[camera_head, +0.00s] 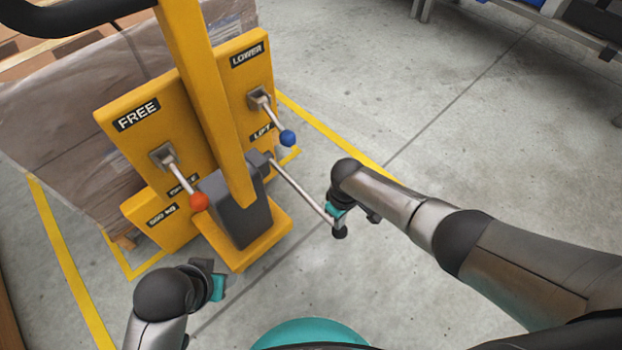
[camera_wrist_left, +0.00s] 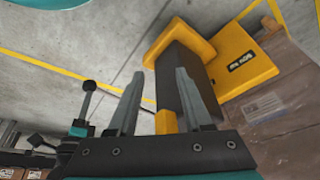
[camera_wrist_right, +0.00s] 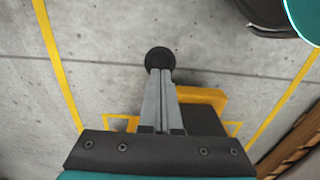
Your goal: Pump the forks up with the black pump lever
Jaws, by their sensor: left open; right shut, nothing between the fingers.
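The pump lever (camera_head: 300,188) is a thin grey rod with a black knob (camera_head: 339,232) at its end. It slopes down to the right from the dark pump housing (camera_head: 246,222) on the yellow truck (camera_head: 180,105). My right gripper (camera_head: 337,215) is at the knob end of the lever. In the right wrist view its fingers (camera_wrist_right: 160,75) are shut with nothing between them, and the black knob (camera_wrist_right: 159,58) shows right at their tips; I cannot tell if they touch. My left gripper (camera_head: 217,280) is open and empty, low in front of the truck; its fingers (camera_wrist_left: 155,90) show apart.
An orange-red ball lever (camera_head: 198,201) and a blue ball lever (camera_head: 287,138) stick out from the truck's panels. A wrapped pallet load (camera_head: 75,110) stands behind the truck. Yellow floor lines (camera_head: 62,255) run around it.

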